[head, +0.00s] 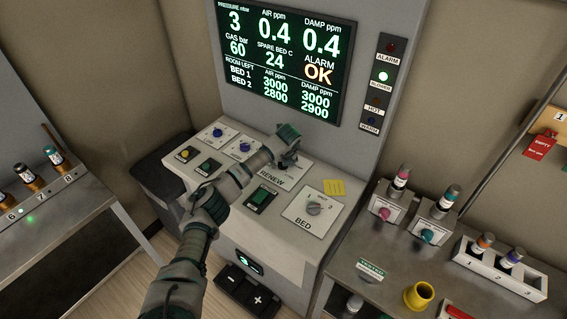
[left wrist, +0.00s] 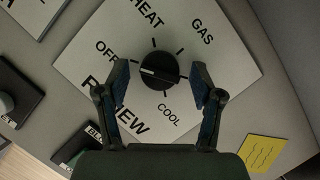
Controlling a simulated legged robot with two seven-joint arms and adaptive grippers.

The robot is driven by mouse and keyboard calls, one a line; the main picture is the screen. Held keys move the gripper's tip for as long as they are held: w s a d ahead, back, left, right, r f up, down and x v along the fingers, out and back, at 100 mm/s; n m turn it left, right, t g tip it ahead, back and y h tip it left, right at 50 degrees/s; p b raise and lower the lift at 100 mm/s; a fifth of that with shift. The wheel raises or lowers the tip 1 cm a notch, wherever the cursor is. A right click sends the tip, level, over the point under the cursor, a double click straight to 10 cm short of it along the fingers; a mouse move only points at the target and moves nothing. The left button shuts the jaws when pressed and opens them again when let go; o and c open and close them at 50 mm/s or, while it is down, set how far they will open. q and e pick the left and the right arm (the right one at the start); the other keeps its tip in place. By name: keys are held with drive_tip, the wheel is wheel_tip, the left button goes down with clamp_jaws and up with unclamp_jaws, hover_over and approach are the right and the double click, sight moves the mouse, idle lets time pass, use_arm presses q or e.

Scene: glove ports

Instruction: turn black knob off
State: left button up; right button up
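The black knob (left wrist: 159,71) sits on a white plate (left wrist: 215,65) marked OFF, HEAT, GAS, COOL and RENEW in the left wrist view. Its white line points left, on the side of the OFF label; a finger hides part of that side. My left gripper (left wrist: 161,72) is open, one finger on each side of the knob, with gaps between. In the head view my left gripper (head: 288,145) is over the RENEW plate (head: 283,175) and hides the knob. My right gripper is not in view.
Beside the plate are a green button (head: 262,198), a BED knob (head: 314,208) and a yellow note (head: 334,187). Blue and yellow knobs lie left. The display (head: 285,55) rises behind. A right-hand table (head: 400,265) carries vials and a yellow cup (head: 419,295).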

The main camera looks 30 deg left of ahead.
use_arm(q)
drive_tip(key=shift+r, duration=0.1)
drive_tip(key=v, duration=1.1)
drive_tip(key=shift+s+r, duration=0.15)
drive_tip(key=shift+r, duration=0.15)
